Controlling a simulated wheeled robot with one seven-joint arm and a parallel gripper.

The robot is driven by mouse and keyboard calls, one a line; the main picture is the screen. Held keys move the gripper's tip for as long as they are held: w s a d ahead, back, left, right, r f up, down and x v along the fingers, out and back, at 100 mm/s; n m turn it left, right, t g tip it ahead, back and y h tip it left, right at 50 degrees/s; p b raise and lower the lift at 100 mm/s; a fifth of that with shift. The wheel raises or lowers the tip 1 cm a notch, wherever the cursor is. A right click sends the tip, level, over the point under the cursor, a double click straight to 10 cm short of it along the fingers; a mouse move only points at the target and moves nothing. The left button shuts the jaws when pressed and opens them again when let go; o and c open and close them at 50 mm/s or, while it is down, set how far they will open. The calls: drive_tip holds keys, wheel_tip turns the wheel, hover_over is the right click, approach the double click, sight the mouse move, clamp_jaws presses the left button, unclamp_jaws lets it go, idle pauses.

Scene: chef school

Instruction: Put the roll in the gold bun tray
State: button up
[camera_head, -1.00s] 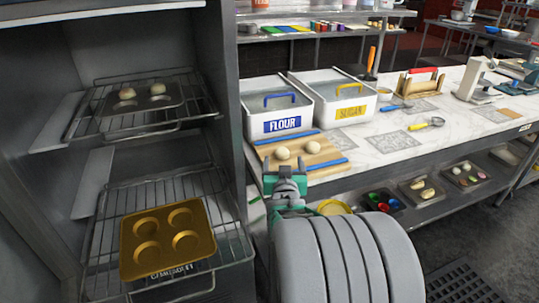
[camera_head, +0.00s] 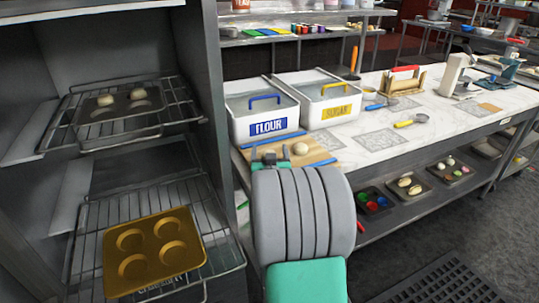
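The gold bun tray (camera_head: 152,252) lies on the lower wire rack of the open cabinet at the left, its round cups empty. One pale roll (camera_head: 300,148) sits on the wooden board (camera_head: 318,154) on the counter. My gripper (camera_head: 270,156), with green fingers, is over the left part of that board, just left of this roll. A second roll is not visible there; the gripper covers that spot. Whether the fingers are open or shut on anything cannot be made out. My grey arm hides the front of the board.
A dark tray (camera_head: 119,112) with two pale rolls sits on the upper rack (camera_head: 60,122). Flour (camera_head: 263,112) and sugar (camera_head: 328,100) bins stand behind the board. A blue-handled rolling pin (camera_head: 277,137) lies near them. The cabinet's side wall (camera_head: 212,120) stands between rack and counter.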

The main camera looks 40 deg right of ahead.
drive_tip(key=c, duration=1.5)
drive_tip(key=shift+o, duration=0.2)
